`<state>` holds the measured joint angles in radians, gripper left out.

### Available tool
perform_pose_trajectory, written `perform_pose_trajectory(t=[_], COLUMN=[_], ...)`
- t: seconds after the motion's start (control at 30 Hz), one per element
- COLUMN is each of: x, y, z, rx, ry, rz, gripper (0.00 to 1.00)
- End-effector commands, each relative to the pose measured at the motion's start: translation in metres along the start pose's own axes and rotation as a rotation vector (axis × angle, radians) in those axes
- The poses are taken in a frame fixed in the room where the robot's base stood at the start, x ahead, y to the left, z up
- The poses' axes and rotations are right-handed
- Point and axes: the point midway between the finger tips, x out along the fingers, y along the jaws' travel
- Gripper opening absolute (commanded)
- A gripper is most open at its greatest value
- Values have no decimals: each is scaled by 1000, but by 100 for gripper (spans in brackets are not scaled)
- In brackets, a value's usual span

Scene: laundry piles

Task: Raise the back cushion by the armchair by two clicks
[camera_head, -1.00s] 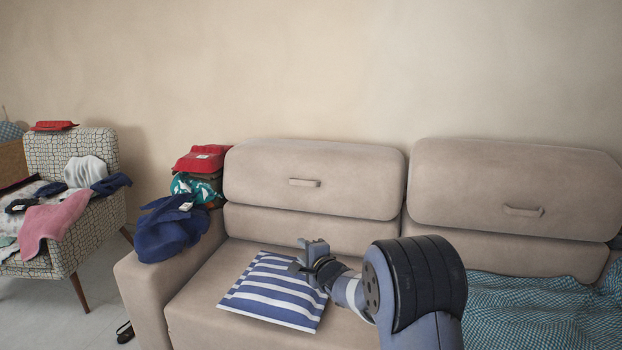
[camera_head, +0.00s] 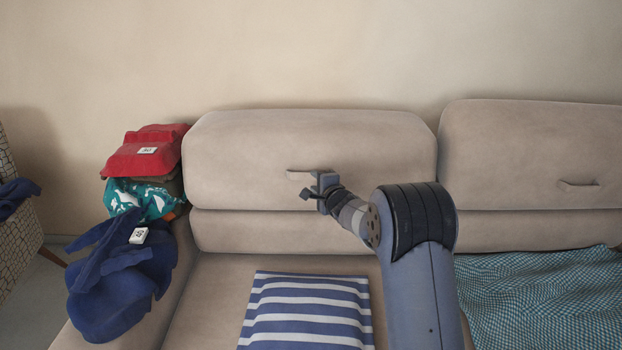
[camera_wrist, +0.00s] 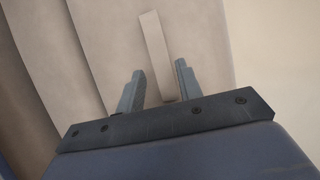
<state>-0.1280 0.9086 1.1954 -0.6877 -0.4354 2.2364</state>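The back cushion by the armchair (camera_head: 240,150) is the left one of two on the beige sofa, with a small beige handle (camera_head: 300,174) on its front. My gripper (camera_head: 316,188) is in front of this cushion, at the handle's right end. In the wrist view the handle (camera_wrist: 155,50) runs between the two fingers of my gripper (camera_wrist: 158,82), which are apart. The handle reaches down between them; I cannot tell whether they touch it. The patterned armchair (camera_head: 15,215) shows only in part at the left edge.
A striped pillow (camera_head: 308,310) lies on the seat below my arm. Red (camera_head: 145,150), teal (camera_head: 140,200) and dark blue clothes (camera_head: 115,280) are piled on the left armrest. The right back cushion (camera_head: 530,140) has its own handle (camera_head: 578,185). A checked blanket (camera_head: 540,300) covers the right seat.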

Motion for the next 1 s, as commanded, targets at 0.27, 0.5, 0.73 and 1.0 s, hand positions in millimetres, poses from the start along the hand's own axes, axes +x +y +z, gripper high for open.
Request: perform_pose_trajectory(t=[0.27, 0.5, 0.73, 1.0], x=[33, 43, 44, 44], y=[0, 0, 0, 0], z=[0, 0, 0, 0], rx=[-1, -1, -1, 0], ry=[-1, 1, 0, 0], rz=[0, 0, 0, 0], gripper=[34, 34, 34, 16])
